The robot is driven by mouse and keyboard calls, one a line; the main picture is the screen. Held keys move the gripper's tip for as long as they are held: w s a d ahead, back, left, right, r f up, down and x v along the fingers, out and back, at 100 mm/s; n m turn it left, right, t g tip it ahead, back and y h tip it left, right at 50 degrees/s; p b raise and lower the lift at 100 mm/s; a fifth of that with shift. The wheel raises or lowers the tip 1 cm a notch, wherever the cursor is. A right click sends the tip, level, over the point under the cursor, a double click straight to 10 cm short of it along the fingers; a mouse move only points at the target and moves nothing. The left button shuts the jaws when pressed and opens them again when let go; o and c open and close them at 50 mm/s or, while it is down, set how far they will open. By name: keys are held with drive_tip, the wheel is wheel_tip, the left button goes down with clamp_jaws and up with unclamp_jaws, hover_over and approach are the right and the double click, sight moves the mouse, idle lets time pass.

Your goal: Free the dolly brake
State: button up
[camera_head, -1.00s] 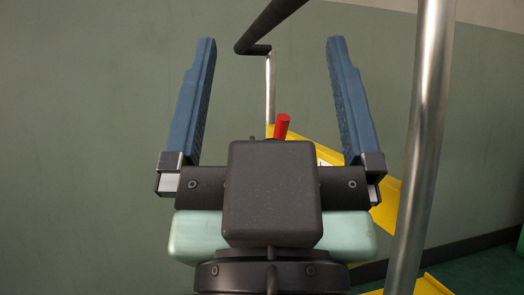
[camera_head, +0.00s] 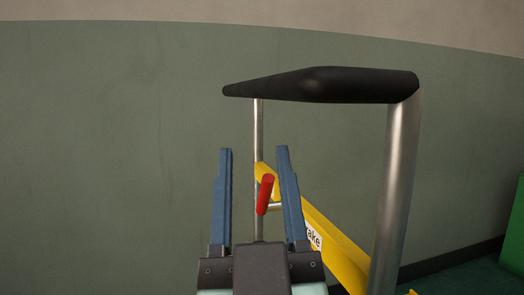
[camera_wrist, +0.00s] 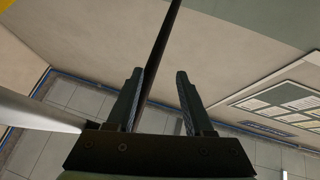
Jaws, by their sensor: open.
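The red brake lever (camera_head: 265,194) stands up, tilted slightly right, beside a yellow dolly rail (camera_head: 335,248). In the wrist view my gripper (camera_wrist: 157,72) is open with no red lever in sight.
The dolly's push handle has a black grip (camera_head: 330,85) above and steel posts; the thick right post (camera_head: 396,190) stands near my gripper. A green object (camera_head: 513,225) is at the right edge. A green and beige wall is behind. Open wall space lies left.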

drive_tip(key=w+g+p, duration=0.2)
drive_tip(key=w+p, duration=0.1)
drive_tip(key=p, duration=0.5)
drive_tip(key=m+g+p, duration=0.1)
drive_tip(key=g+p, duration=0.4)
drive_tip(key=p, duration=1.2)
approach(267, 193)
drive_tip(key=w, duration=0.7)
drive_tip(key=w+a, duration=0.1)
drive_tip(key=w, duration=0.3)
drive_tip(key=shift+a+r, duration=0.1)
drive_tip(key=shift+r, duration=0.05)
drive_tip(key=shift+s, duration=0.1)
clamp_jaws()
